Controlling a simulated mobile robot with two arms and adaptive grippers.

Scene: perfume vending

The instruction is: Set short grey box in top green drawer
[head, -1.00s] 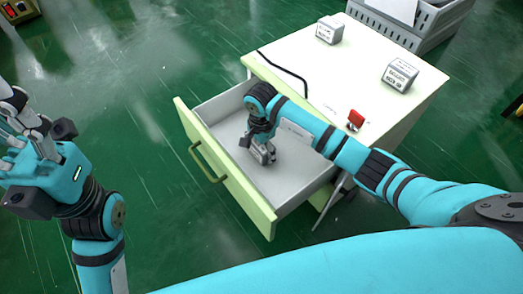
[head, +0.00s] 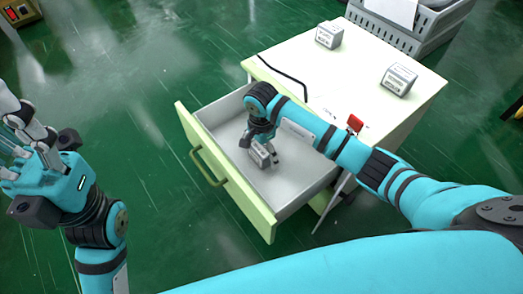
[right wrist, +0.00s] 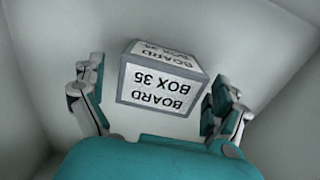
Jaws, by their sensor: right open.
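The short grey box (head: 259,155) with a white label lies inside the open top green drawer (head: 232,172). The right wrist view shows the box (right wrist: 162,78), labelled "BOARD BOX 35", on the drawer floor. My right gripper (head: 262,153) reaches down into the drawer. Its fingers (right wrist: 155,98) are open on both sides of the box, with visible gaps. My left gripper (head: 22,138) is at the left edge over the floor, apart from the cabinet. It is partly cut off, so I cannot tell its opening.
Two other grey boxes stand on the cabinet top (head: 335,75), one at the back (head: 329,35) and one at the right (head: 398,79). A red item (head: 354,123) is near the front edge, and a black cable lies at the left. A grey crate (head: 430,30) stands behind.

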